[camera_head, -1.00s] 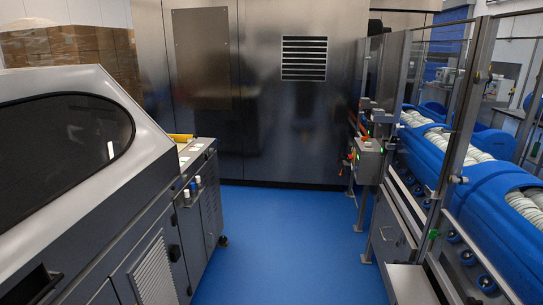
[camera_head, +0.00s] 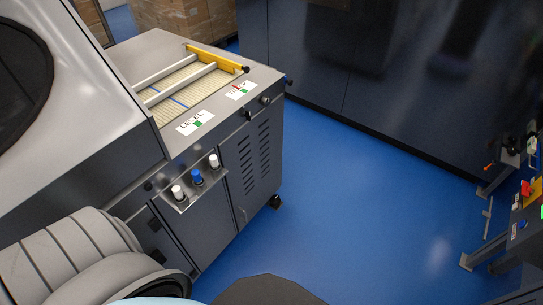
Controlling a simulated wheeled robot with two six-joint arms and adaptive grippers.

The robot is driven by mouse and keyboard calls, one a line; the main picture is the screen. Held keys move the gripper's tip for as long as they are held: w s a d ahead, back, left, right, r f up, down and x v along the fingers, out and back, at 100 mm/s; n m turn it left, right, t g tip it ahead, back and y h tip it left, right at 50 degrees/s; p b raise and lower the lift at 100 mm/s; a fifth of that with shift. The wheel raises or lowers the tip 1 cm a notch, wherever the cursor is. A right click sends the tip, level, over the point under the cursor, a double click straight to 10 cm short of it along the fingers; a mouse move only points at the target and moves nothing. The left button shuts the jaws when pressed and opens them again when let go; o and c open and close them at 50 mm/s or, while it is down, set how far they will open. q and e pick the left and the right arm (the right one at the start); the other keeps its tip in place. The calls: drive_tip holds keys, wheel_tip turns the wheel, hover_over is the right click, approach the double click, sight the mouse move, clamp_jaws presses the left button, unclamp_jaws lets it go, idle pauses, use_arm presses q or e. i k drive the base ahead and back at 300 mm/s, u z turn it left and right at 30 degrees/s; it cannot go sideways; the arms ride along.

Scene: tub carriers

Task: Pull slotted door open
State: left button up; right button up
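The slotted door (camera_head: 252,165) is a dark grey metal panel with two columns of short slots. It is low on the front of the grey machine, left of the picture's middle, and looks closed. A small thin handle or latch shows near its lower left edge, too small to make out well. Neither of my grippers is in view. A pale grey ribbed arm part of mine fills the lower left corner, and dark and pale parts of my body show at the bottom edge.
A plain panel (camera_head: 188,232) is left of the slotted door, below white and blue knobs (camera_head: 197,177). A yellow-ended frame (camera_head: 215,58) lies on the machine top. Open blue floor (camera_head: 340,205) lies right of it. A control box (camera_head: 527,205) stands at the far right.

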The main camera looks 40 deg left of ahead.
sight(251, 155)
drive_tip(key=i, duration=1.75)
drive_tip(key=u, duration=1.7)
